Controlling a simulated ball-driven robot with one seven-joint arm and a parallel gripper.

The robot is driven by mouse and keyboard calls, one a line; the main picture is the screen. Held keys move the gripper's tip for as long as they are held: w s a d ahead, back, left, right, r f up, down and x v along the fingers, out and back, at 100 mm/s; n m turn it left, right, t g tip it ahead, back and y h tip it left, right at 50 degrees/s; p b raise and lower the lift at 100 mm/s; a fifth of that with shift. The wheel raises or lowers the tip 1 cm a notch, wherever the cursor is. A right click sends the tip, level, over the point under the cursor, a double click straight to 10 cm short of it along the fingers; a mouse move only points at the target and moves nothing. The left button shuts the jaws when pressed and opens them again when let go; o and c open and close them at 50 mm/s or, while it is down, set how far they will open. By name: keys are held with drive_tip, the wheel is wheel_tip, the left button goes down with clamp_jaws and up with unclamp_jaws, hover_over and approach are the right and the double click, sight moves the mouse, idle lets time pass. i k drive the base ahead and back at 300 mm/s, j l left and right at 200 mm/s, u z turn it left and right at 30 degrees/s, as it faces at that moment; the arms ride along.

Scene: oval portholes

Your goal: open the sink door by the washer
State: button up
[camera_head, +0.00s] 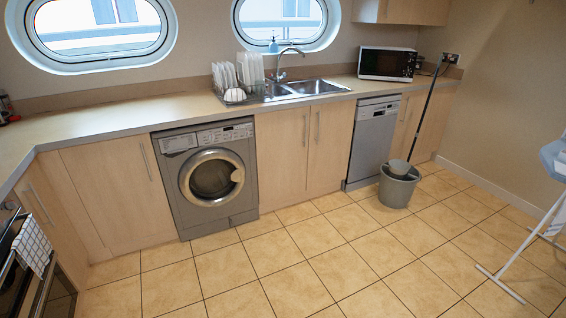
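The silver-grey washer (207,180) stands under the counter, left of the middle of the head view, with its round door shut. Right beside it, under the sink (300,89), is a pair of light wood cupboard doors. The left sink door (281,153) is next to the washer, and the right sink door (329,146) is next to the dishwasher. Both are shut, with upright bar handles close together near their meeting edge. The left door's handle (305,130) shows clearly. My gripper is not in view.
A grey bucket with a mop (398,186) stands on the floor before the dishwasher (373,142). An oven with a towel (33,247) is at lower left. The tiled floor (290,262) before the sink doors is clear.

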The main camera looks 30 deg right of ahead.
sight(282, 137)
drive_tip(key=i+l, duration=3.35)
drive_tip(key=l, duration=0.1)
